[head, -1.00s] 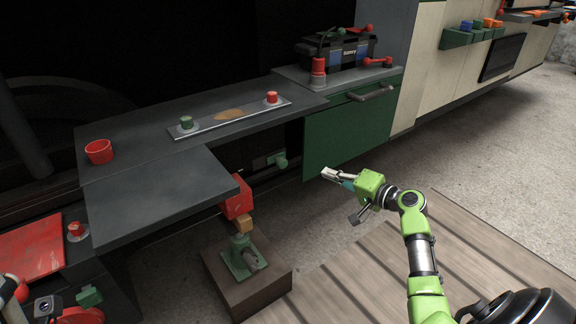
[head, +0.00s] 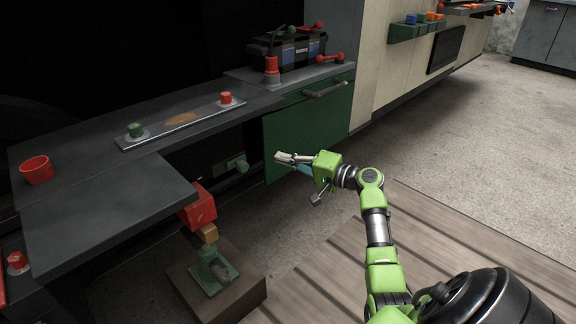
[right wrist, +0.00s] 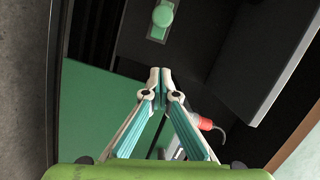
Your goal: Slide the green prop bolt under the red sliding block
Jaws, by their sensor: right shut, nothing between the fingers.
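The red sliding block (head: 198,207) hangs at the front edge of the dark bench, with an orange piece (head: 208,233) just below it. A green round knob on a small green plate (head: 238,164) sits under the bench, and it also shows at the top of the right wrist view (right wrist: 163,14). It looks like the prop bolt. My right gripper (head: 279,157) is shut and empty, a little right of this knob in the head view and apart from it. Its closed fingertips (right wrist: 160,76) point towards the knob in the right wrist view. My left gripper is out of view.
A green fixture (head: 213,270) stands on a brown block (head: 245,300) below the red block. The green cabinet front (head: 300,135) is close behind my right gripper. The dark bench (head: 100,210) overhangs at left. Open floor (head: 440,140) lies to the right.

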